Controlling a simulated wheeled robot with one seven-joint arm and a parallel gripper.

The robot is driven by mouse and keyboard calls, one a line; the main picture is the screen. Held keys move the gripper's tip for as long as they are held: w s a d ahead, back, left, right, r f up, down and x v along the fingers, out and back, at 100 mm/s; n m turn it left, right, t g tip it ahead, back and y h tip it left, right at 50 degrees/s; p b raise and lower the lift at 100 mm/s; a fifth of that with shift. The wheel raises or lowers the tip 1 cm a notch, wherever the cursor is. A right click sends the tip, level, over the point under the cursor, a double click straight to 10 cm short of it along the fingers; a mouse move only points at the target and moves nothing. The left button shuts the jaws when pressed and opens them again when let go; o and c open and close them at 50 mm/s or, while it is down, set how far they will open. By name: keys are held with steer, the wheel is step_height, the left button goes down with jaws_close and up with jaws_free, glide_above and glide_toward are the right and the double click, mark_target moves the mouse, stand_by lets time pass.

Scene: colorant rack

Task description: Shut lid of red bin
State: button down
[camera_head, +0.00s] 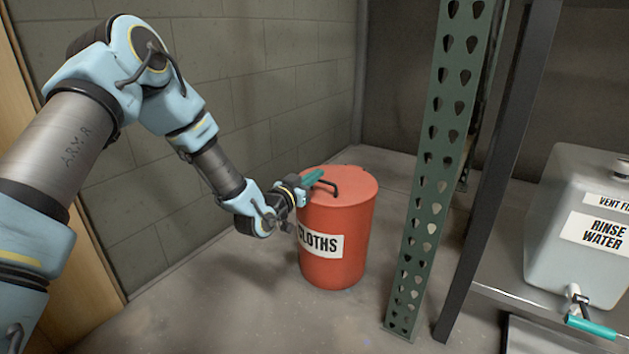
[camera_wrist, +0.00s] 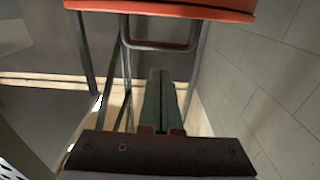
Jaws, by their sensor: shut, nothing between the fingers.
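The red bin (camera_head: 350,255), labelled CLOTHS, stands upright on the floor near the block wall. Its red lid (camera_head: 350,178) lies flat across the top, and I see no gap at the rim. A dark loop handle (camera_head: 335,187) sits on the lid's left side. My gripper (camera_head: 314,177) is at that side, its teal fingers shut and empty, close to the handle. In the wrist view, the shut fingers (camera_wrist: 160,75) point toward the handle bar (camera_wrist: 160,47), below the red lid edge (camera_wrist: 185,9). I cannot tell whether they touch it.
A green perforated rack post (camera_head: 437,150) and a dark post (camera_head: 500,170) stand right of the bin. A rinse water container (camera_head: 555,240) with a teal tap rests on a shelf further right. The floor in front of the bin is clear.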

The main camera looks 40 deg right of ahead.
steer(key=s+a+f+p, duration=0.2)
steer(key=a+f, duration=0.1)
steer(key=a, duration=0.5)
steer(key=shift+f+p, duration=0.25)
steer(key=shift+p, duration=0.1)
steer(key=shift+a, duration=0.15)
steer(key=w+a+r+n+t+y+p, duration=0.1)
steer(key=w+a+r+n+y+p, duration=0.15)
steer(key=w+a+y, duration=0.4)
steer(key=w+a+r+n+y+p, duration=0.1)
steer(key=w+a+r, duration=0.2)
steer(key=a, duration=0.7)
steer(key=w+a+r+n+t+y+p, duration=0.1)
steer(key=w+a+r+n+y, duration=0.15)
steer(key=w+a+y, duration=0.4)
steer(key=s+a+r+n+g+p, duration=0.1)
steer(key=s+a+r+n, duration=0.2)
steer(key=a, duration=1)
steer(key=s+a+r+n+g+y+p, duration=0.2)
steer(key=s+a+r+n, duration=0.15)
steer(key=s+a, duration=0.35)
steer(key=s+a+r+n+g+y+p, duration=0.1)
steer(key=s+a+r+n+g, duration=0.1)
steer(key=s+a+r, duration=0.45)
step_height(320, 180, up, 35)
steer(key=p, duration=3.7)
steer(key=shift+a+r, duration=0.15)
steer(key=shift+a, duration=0.25)
steer(key=shift+d, duration=0.15)
